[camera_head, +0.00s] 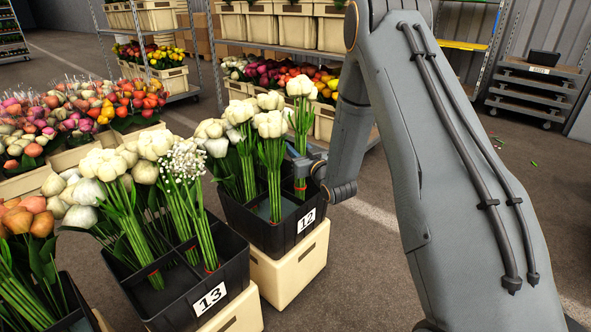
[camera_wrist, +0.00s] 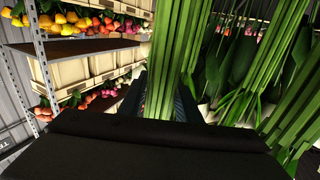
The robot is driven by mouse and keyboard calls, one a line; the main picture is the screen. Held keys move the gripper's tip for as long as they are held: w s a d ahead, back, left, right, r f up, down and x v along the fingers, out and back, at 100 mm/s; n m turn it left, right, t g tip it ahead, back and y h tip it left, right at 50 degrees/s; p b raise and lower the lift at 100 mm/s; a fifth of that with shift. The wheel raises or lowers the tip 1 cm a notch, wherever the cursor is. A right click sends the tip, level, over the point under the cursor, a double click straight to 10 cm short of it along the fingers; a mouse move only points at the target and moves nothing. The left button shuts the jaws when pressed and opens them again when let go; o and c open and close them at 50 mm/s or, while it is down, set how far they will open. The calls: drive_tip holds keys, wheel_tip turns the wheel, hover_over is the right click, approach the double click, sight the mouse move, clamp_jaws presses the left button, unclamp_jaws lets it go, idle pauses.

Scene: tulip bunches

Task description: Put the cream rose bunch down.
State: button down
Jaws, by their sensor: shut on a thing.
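The cream rose bunch (camera_head: 301,120) is upright, its pale heads at the top and a red band low on its green stems. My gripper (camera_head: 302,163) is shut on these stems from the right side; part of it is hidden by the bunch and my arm. In the wrist view the stems (camera_wrist: 166,60) rise between the dark fingers. The foot of the bunch is inside the right-hand part of the black crate labelled 12 (camera_head: 272,238). I cannot tell whether it touches the crate floor.
Other cream bunches (camera_head: 270,150) stand close to the left in crate 12. Black crate 13 (camera_head: 165,305) with white flowers is nearer, at lower left. Shelving with cream bins (camera_head: 283,30) stands behind. The floor right of crate 12 is largely clear.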

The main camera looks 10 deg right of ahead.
wheel_tip(320, 180, down, 7)
drive_tip(key=b, duration=0.1)
drive_tip(key=shift+b, duration=0.35)
drive_tip(key=shift+f, duration=0.1)
drive_tip(key=c, duration=1.3)
unclamp_jaws()
drive_tip(key=p+v, duration=0.3)
drive_tip(key=v, duration=0.9)
drive_tip(key=shift+r, duration=0.25)
